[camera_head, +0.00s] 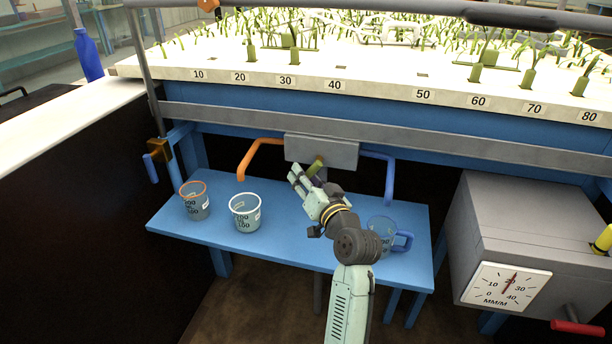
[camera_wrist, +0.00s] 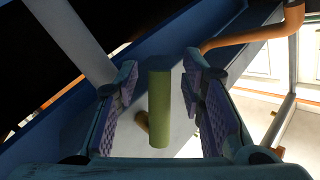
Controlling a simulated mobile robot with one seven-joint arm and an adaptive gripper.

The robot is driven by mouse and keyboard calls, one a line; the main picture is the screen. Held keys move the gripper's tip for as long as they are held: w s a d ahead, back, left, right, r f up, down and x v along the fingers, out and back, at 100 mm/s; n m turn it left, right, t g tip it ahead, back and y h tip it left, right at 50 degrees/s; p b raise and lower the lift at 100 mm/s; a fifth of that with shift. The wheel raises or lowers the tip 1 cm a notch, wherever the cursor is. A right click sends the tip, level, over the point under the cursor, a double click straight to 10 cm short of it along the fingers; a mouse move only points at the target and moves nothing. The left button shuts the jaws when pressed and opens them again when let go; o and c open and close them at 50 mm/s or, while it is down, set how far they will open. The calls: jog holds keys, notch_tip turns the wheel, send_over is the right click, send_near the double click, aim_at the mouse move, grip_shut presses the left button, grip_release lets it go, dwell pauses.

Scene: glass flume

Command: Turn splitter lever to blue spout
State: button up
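The grey splitter box (camera_head: 335,153) hangs under the flume's front edge. The orange spout (camera_head: 258,150) leaves it on the left and the blue spout (camera_head: 390,175) on the right. The olive-green lever (camera_head: 316,165) sticks out of the box's lower front, tilted down to the left in the head view. My gripper (camera_head: 305,177) is at the lever, partly hiding it. In the wrist view, my gripper (camera_wrist: 158,85) is open, with the lever (camera_wrist: 159,112) between its purple pads and a visible gap on each side.
A blue bench (camera_head: 290,243) below carries an orange-rimmed beaker (camera_head: 196,207), a white-rimmed beaker (camera_head: 244,217) and a blue-handled beaker (camera_head: 380,228) partly behind my arm. A grey box with a dial (camera_head: 507,288) stands at the right. The planted flume bed (camera_head: 380,70) is above.

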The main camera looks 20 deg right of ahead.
grip_shut()
dwell(0.5)
